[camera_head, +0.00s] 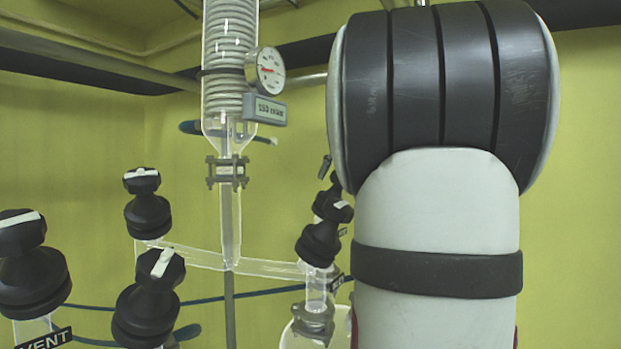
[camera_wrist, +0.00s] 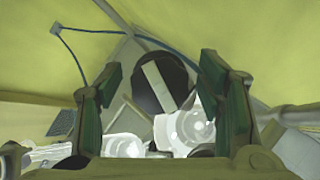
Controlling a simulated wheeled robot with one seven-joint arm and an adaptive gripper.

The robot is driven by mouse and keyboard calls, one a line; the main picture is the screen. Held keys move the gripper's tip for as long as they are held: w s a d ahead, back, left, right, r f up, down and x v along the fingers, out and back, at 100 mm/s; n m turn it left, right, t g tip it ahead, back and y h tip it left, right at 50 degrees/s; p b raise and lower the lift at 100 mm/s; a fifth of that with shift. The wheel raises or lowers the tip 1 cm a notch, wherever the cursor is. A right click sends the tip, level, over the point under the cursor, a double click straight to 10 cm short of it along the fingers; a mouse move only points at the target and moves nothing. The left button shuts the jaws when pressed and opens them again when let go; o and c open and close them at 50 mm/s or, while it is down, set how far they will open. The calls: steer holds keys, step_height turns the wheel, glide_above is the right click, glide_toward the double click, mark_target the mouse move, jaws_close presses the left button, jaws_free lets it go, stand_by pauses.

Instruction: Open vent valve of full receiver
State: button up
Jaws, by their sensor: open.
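In the wrist view, a round black valve knob (camera_wrist: 178,74) with a pale bar across its top lies between the fingers of my gripper (camera_wrist: 165,95). The fingers are open, one on each side, and I see no contact. Clear glass parts (camera_wrist: 185,130) show below the knob. In the head view, a black valve (camera_head: 33,265) at the far left has a VENT label (camera_head: 45,338) under it. My arm hides my gripper in that view. Which receiver is full, and which valve the wrist camera faces, I cannot tell.
In the head view, more black valves stand at the front (camera_head: 150,300), centre-left (camera_head: 147,205) and right (camera_head: 322,236) around branching glass tubing (camera_head: 190,257). A coiled glass condenser (camera_head: 229,60) with a dial gauge (camera_head: 266,70) and display (camera_head: 265,109) rises behind. Blue hoses cross below.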

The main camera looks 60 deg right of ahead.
steer(key=shift+c, duration=0.2)
steer(key=c, duration=1.1)
steer(key=shift+n+p, duration=0.3)
steer(key=shift+p, duration=0.1)
steer(key=n+t+y+p, duration=0.1)
steer(key=n+p, duration=0.1)
steer(key=p, duration=0.1)
steer(key=shift+s+r+n, duration=0.1)
steer(key=shift+r+n, duration=0.05)
steer(key=shift+n, duration=0.25)
steer(key=n+y+p, duration=0.1)
steer(key=n+p, duration=0.2)
steer(key=n+y+p, duration=0.1)
steer(key=n+p, duration=0.2)
steer(key=shift+s+a+t, duration=0.1)
steer(key=shift+t, duration=0.3)
steer(key=n+y+p, duration=0.1)
steer(key=n+p, duration=0.2)
steer(key=n, duration=0.1)
steer(key=shift+y+p, duration=0.3)
steer(key=shift+y, duration=0.1)
steer(key=shift+w+a+f+n+g+y+p, duration=0.15)
steer(key=shift+n+y, duration=0.1)
steer(key=shift+n, duration=0.4)
steer(key=shift+d+n+g+y+p, duration=0.1)
steer(key=shift+n+y, duration=0.1)
steer(key=shift+n, duration=0.4)
steer(key=shift+w+a+f+n+g+y+p, duration=0.15)
steer(key=shift+n+y, duration=0.1)
steer(key=shift+n, duration=0.4)
